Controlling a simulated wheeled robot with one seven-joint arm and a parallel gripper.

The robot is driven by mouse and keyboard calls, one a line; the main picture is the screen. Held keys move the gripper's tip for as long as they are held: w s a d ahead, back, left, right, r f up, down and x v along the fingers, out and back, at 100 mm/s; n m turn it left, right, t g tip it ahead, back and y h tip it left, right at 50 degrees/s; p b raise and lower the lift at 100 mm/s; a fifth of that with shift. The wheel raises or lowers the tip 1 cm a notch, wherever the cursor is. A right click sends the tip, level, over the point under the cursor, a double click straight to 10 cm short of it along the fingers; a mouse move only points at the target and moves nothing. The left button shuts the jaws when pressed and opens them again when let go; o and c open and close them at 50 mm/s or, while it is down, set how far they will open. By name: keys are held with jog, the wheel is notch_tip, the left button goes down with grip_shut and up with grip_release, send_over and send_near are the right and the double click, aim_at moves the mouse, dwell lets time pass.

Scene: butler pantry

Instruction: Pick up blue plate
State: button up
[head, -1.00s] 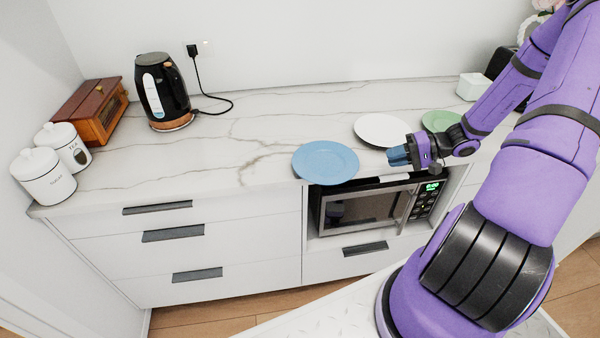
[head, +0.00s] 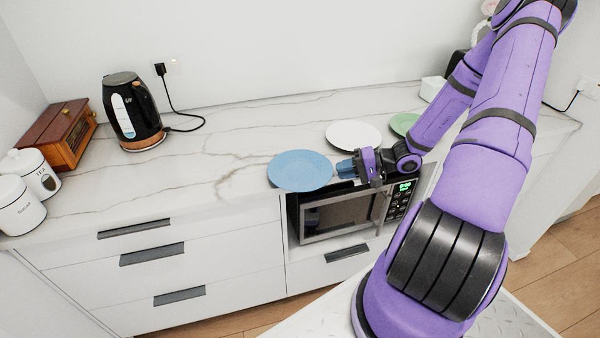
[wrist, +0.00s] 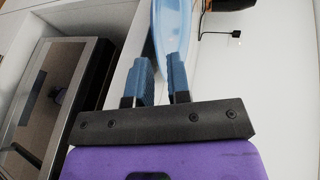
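The blue plate (head: 300,171) lies on the marble counter at its front edge, above the left part of the microwave. My gripper (head: 345,169) is just right of the plate's right rim, low over the counter's front edge. In the wrist view the two blue fingers of my gripper (wrist: 158,68) stand apart. The plate (wrist: 172,25) shows edge-on ahead, its near rim reaching into the gap between the fingertips. I cannot tell whether either finger touches it.
A white plate (head: 354,134) and a green plate (head: 403,124) lie behind my gripper. The microwave (head: 345,212) sits below the counter edge. A black kettle (head: 133,112) stands at left, with clear counter between it and the blue plate.

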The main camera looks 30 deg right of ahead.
aim_at(316, 175)
jog(key=shift+x, duration=1.65)
grip_shut()
jog(key=shift+w+d+r, duration=0.1)
